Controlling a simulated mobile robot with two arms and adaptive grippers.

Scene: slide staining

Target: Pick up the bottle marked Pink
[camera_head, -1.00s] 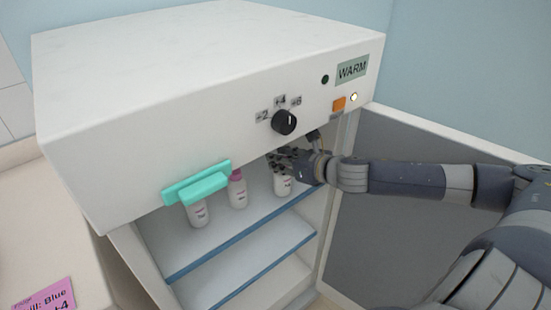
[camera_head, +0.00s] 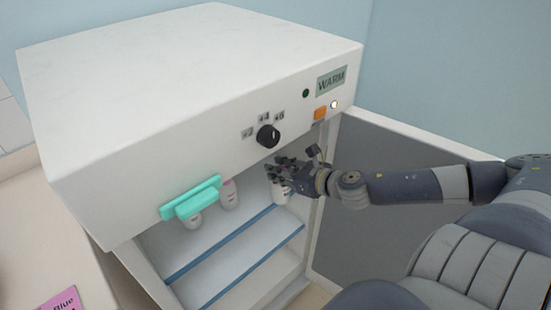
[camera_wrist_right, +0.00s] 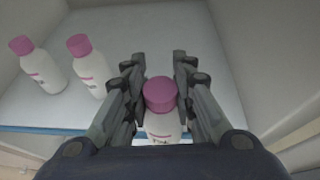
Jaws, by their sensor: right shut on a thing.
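My right gripper (camera_head: 284,174) reaches into the open front of the white cabinet. In the right wrist view, my right gripper (camera_wrist_right: 160,85) has its fingers on both sides of a white bottle with a pink cap (camera_wrist_right: 161,96) and is shut on it. Its label, partly visible, seems to read Pink. In the head view this bottle (camera_head: 281,194) shows below the fingers, partly hidden by them. Two more white bottles with pink caps stand to its left, one nearer (camera_wrist_right: 88,66) and one farther left (camera_wrist_right: 37,66). My left gripper is not in view.
The white cabinet (camera_head: 190,75) has a WARM sign, a black knob (camera_head: 268,136) and a teal handle (camera_head: 192,198). Blue-edged shelves (camera_head: 235,240) lie inside. The grey open door (camera_head: 385,195) stands right of the opening. A pink note (camera_head: 58,302) lies at lower left.

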